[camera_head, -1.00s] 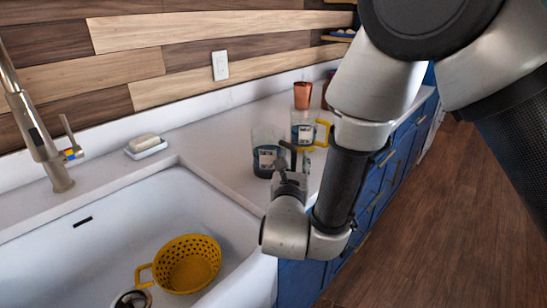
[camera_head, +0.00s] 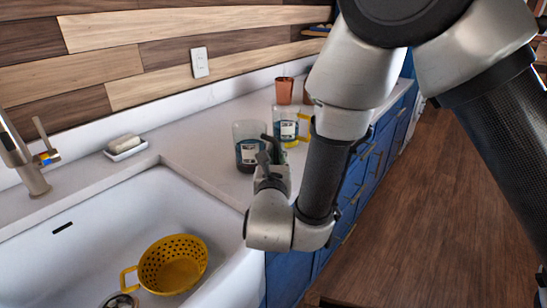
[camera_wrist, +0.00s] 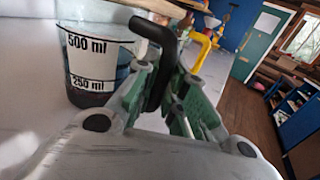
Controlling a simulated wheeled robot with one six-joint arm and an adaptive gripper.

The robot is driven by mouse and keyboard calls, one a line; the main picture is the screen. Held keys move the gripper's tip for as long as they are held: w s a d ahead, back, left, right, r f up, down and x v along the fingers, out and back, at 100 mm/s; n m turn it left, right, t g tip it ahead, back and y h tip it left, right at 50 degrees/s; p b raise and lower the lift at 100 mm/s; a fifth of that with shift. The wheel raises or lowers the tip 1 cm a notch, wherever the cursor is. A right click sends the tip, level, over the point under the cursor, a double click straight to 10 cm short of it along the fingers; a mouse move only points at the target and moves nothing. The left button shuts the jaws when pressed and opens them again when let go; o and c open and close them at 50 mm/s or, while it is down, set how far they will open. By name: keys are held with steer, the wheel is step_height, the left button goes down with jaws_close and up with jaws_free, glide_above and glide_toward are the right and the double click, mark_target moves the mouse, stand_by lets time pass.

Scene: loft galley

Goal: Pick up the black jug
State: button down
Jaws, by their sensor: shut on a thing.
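The black jug (camera_head: 250,154) is a clear measuring jug with a black handle and a dark lower part. It stands upright on the counter right of the sink. In the wrist view the jug (camera_wrist: 92,62) shows "500 ml" and "250 ml" marks, with its black handle on the right. My gripper (camera_head: 269,150) is at the handle side of the jug. In the wrist view my gripper (camera_wrist: 168,78) has its green-padded fingers on either side of the black handle, shut on it. The fingers hide part of the handle.
A similar jug with a yellow handle (camera_head: 287,127) stands just behind. A copper cup (camera_head: 284,90) is farther back. The sink (camera_head: 75,255) with a yellow colander (camera_head: 172,264) is at left, soap on a dish (camera_head: 125,146) behind it. The counter between soap and jug is clear.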

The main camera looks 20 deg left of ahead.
steer(key=shift+r, duration=4.75)
